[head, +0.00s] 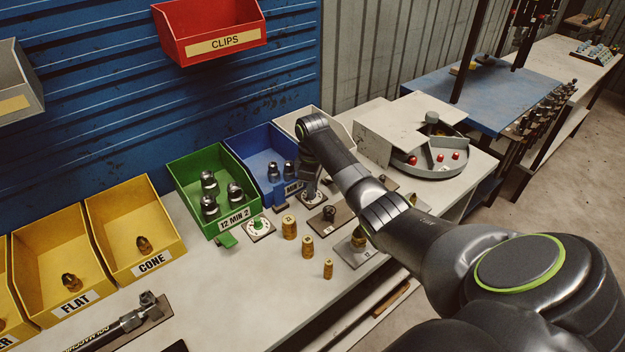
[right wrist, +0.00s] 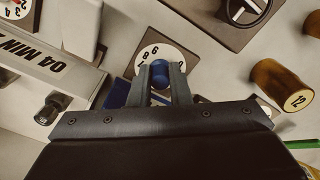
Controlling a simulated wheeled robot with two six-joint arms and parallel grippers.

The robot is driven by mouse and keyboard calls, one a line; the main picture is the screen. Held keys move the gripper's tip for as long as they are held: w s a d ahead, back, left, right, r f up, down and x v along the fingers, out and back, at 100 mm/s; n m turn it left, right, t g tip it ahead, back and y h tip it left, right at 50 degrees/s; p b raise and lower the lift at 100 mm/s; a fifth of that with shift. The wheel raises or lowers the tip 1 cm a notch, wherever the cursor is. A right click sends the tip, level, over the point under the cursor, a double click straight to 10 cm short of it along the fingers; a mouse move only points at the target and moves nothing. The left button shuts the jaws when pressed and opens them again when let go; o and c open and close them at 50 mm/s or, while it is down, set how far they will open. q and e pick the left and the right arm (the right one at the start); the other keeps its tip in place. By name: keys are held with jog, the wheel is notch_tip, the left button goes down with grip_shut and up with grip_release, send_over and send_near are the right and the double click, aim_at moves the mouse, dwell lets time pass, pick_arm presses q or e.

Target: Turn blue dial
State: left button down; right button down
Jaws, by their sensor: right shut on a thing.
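The blue dial shows in the right wrist view as a round blue knob (right wrist: 160,76) in front of a white numbered face (right wrist: 150,54). My right gripper (right wrist: 161,72) has one finger on each side of the knob and is shut on it. In the head view my right gripper (head: 309,183) points down at the white dial plate beside the blue bin, and it hides the knob. My left gripper is in neither view.
A green dial (head: 258,224) sits in front of the green bin (head: 195,178). The blue bin (head: 262,150) stands just behind my right gripper. Several brass fittings (head: 290,227) stand on the bench in front. A round tray (head: 445,165) is farther right.

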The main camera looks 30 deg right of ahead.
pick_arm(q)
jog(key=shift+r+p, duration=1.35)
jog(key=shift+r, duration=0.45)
pick_arm(e)
jog(key=shift+r+m, duration=0.1)
jog(key=shift+m, duration=1.4)
jog(key=c, duration=1.3)
grip_release()
jog(key=shift+c, duration=0.2)
